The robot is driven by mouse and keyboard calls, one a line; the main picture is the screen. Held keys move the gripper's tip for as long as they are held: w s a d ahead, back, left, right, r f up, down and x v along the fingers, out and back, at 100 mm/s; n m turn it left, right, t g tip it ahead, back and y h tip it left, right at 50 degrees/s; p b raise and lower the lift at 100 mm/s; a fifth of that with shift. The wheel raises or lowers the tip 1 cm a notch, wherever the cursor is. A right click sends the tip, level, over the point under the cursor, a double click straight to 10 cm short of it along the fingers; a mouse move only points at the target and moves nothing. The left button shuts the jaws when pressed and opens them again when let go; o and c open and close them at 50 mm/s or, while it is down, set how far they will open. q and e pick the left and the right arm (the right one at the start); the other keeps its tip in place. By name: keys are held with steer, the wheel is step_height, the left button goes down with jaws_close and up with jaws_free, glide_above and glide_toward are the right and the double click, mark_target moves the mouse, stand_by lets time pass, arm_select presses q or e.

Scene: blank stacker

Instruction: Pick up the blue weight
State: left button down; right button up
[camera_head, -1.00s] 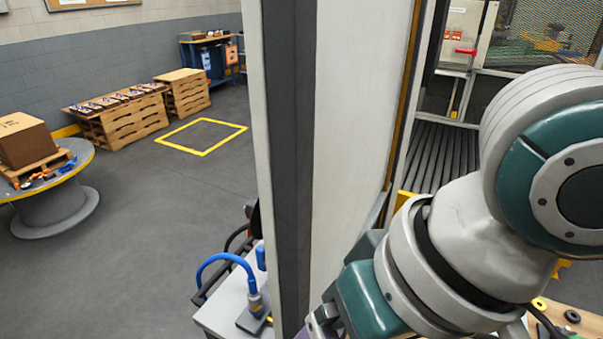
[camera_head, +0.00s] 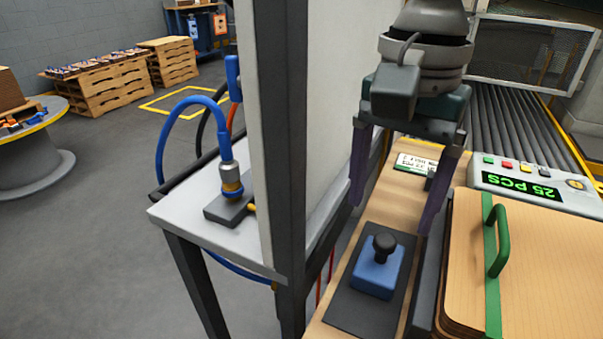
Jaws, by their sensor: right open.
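The blue weight (camera_head: 377,274) is a blue block with a black knob on top. It stands upright on a dark mat (camera_head: 349,308) on the wooden bench, in the lower middle of the head view. My right gripper (camera_head: 390,215) hangs above and behind the weight with its two purple fingers spread wide and pointing down. Nothing is between the fingers, and they look apart from the weight. My left gripper is not in view.
A grey post and white panel (camera_head: 283,150) stand just left of the bench. Right of the weight are a wood stack (camera_head: 545,265) with a green handle (camera_head: 499,241) and a counter display (camera_head: 530,187) reading 25 PCS. A roller conveyor (camera_head: 510,125) lies behind.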

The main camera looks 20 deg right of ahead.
mark_target(385, 239)
step_height(385, 239, down, 3)
steer(key=shift+s+f+b, duration=0.1)
steer(key=shift+f+b, duration=0.1)
steer(key=shift+b, duration=0.1)
step_height(385, 239, down, 5)
steer(key=shift+d+f+b, duration=0.1)
steer(key=shift+d+b, duration=0.05)
steer(key=shift+b, duration=0.55)
steer(key=c, duration=1.2)
jaws_close()
